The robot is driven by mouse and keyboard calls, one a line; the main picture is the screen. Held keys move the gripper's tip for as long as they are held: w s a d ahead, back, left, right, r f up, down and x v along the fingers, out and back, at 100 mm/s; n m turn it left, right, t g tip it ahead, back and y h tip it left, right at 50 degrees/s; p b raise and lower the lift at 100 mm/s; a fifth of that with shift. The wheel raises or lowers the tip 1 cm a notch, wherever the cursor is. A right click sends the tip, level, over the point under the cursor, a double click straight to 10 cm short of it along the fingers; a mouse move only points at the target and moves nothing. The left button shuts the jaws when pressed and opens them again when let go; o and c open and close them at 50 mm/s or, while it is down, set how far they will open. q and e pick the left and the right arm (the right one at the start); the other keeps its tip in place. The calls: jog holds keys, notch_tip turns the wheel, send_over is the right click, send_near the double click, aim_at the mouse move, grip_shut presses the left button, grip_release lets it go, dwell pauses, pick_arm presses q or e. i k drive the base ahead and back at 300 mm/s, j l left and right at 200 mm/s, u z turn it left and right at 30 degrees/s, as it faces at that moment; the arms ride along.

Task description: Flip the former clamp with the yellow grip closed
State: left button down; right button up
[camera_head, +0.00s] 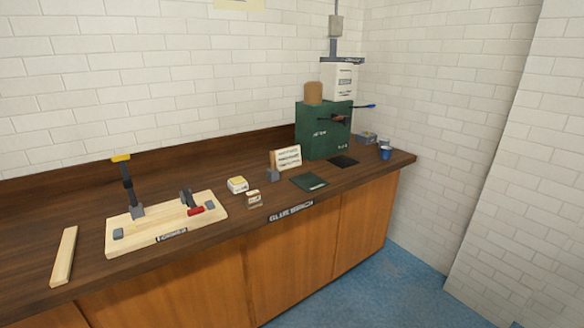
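A pale wooden former board (150,236) lies on the brown workbench at the left. On its left part stands a dark clamp with a yellow grip (121,158); its lever points straight up, so this clamp looks open. On the right part of the board is a second clamp with a red grip (195,211), its grip low near the board. Neither of my grippers shows in the head view.
A loose wooden strip (64,256) lies left of the board. Right of the board are small boxes (237,184), a sign card (286,158), a dark green pad (309,182) and a green machine (322,132).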

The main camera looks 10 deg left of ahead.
aim_at(127, 182)
jog(key=u, duration=1.35)
jog(key=j+z, duration=0.95)
jog(key=j, duration=0.2)
